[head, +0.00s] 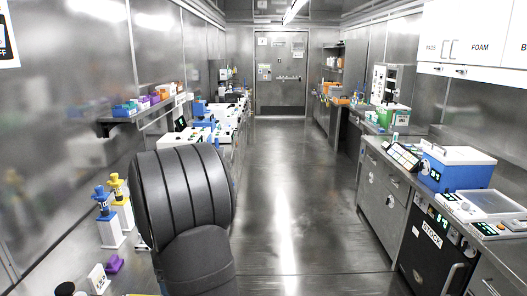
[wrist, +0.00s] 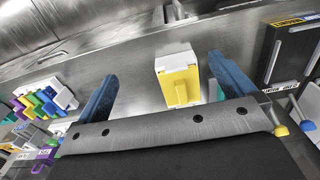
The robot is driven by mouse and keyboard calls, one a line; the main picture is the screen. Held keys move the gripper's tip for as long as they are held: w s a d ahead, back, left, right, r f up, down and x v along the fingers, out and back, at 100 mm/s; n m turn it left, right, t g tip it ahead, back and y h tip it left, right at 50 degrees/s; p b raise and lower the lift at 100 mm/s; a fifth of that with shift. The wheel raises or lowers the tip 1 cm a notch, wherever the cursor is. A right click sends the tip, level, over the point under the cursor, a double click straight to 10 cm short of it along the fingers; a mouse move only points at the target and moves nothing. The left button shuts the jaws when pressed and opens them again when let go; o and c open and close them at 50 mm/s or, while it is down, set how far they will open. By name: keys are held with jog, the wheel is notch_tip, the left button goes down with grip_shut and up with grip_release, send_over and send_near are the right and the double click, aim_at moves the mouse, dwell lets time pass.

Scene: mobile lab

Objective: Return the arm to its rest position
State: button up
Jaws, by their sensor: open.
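My arm (head: 185,195) shows in the head view as a large dark grey link at lower left, in front of the left bench. My gripper is not visible in that view. In the wrist view my gripper (wrist: 163,68) has its two blue-grey fingers wide apart. A white and yellow block-like object (wrist: 178,78) shows in the gap between the fingers, and touches neither in the picture. How far it lies beyond the fingertips I cannot tell. Nothing is seen held.
Blue-topped (head: 103,200) and yellow-topped (head: 119,192) devices stand left of my arm. A purple item (head: 114,264) lies below them. A shelf (head: 150,115) with colored boxes runs along the left wall. The right bench carries a blue box (head: 456,168). The aisle floor (head: 300,200) is clear.

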jog(key=s+a+r, duration=0.2)
jog(key=s, duration=2)
jog(key=shift+s+a+f, duration=0.4)
jog(key=shift+a+f, duration=0.1)
jog(key=shift+a, duration=0.25)
jog(key=shift+s+a+f, duration=0.35)
jog(key=shift+a+f, duration=0.15)
jog(key=shift+a, duration=0.25)
jog(key=shift+s+a+f, duration=0.4)
jog(key=shift+a+f, duration=0.1)
jog(key=shift+a, duration=0.25)
jog(key=w+d+r, duration=0.3)
jog(key=d+r, duration=0.1)
jog(key=d, duration=0.1)
jog(key=w+f, duration=0.1)
jog(key=w, duration=1.2)
jog(key=shift+w+a+f, duration=0.25)
jog(key=shift+s, duration=0.1)
